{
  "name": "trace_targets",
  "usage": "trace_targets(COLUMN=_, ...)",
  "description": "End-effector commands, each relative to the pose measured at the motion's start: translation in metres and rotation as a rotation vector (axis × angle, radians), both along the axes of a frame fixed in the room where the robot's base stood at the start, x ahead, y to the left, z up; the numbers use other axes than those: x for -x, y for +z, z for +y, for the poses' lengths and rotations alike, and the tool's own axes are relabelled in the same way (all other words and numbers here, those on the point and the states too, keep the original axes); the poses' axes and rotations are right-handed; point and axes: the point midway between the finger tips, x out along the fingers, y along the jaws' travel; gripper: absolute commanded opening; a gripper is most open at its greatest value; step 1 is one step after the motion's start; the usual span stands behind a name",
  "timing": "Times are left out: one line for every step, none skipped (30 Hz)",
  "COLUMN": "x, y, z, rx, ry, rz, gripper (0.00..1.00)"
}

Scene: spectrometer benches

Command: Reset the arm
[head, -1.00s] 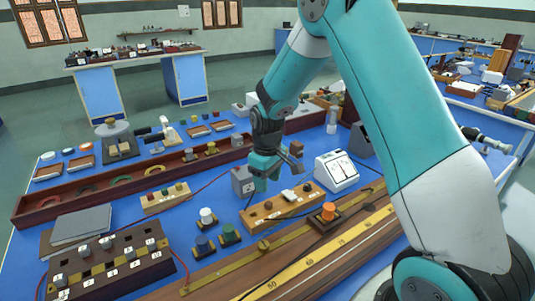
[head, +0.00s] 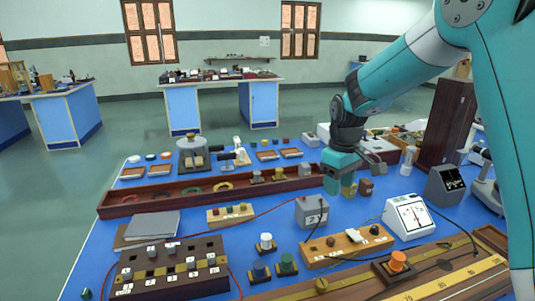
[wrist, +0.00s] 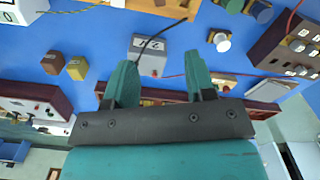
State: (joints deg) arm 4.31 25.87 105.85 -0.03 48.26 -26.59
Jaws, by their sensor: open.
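My arm reaches in from the right of the head view, over the blue bench (head: 85,262). My gripper (head: 345,187) points down above the bench, behind and to the right of a grey box labelled 2 (head: 306,211). In the wrist view, the two teal fingers of my gripper (wrist: 160,72) stand wide apart with nothing between them. The grey box also shows in the wrist view (wrist: 165,65), beyond the gap between the fingers.
A white meter (head: 408,216), a wooden key block (head: 347,246) and a long metre-scale board (head: 465,286) lie right and in front. A dark plug box (head: 180,282) is at front left. A long wooden tray (head: 150,203) runs behind. Green floor (head: 70,170) is free at left.

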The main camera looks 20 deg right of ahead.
Motion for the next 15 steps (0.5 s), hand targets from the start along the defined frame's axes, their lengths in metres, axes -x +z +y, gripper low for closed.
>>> trace_targets(x=0.001, y=0.001, z=0.001, rx=-0.001, ry=0.001, rz=-0.001, gripper=0.5)
trace_targets(x=0.002, y=0.002, z=0.003, rx=-0.003, ry=0.004, rz=-0.003, gripper=0.5)
trace_targets(x=0.006, y=0.006, z=0.008, rx=-0.009, ry=0.009, rz=-0.007, gripper=0.5)
trace_targets(x=0.01, y=0.01, z=0.015, rx=-0.016, ry=0.016, rz=-0.012, gripper=0.5)
trace_targets(x=0.017, y=0.015, z=0.023, rx=-0.027, ry=0.025, rz=-0.017, gripper=0.5)
trace_targets(x=0.028, y=0.023, z=0.037, rx=-0.043, ry=0.039, rz=-0.027, gripper=0.5)
trace_targets(x=0.039, y=0.03, z=0.049, rx=-0.06, ry=0.052, rz=-0.035, gripper=0.5)
trace_targets(x=0.052, y=0.037, z=0.061, rx=-0.079, ry=0.065, rz=-0.042, gripper=0.5)
trace_targets(x=0.071, y=0.046, z=0.079, rx=-0.106, ry=0.084, rz=-0.053, gripper=0.5)
trace_targets(x=0.088, y=0.052, z=0.093, rx=-0.129, ry=0.099, rz=-0.056, gripper=0.5)
trace_targets(x=0.105, y=0.057, z=0.105, rx=-0.153, ry=0.113, rz=-0.062, gripper=0.5)
trace_targets(x=0.128, y=0.063, z=0.12, rx=-0.183, ry=0.132, rz=-0.066, gripper=0.5)
trace_targets(x=0.145, y=0.066, z=0.13, rx=-0.206, ry=0.145, rz=-0.067, gripper=0.5)
trace_targets(x=0.162, y=0.069, z=0.139, rx=-0.227, ry=0.157, rz=-0.067, gripper=0.5)
trace_targets(x=0.184, y=0.072, z=0.149, rx=-0.255, ry=0.172, rz=-0.065, gripper=0.5)
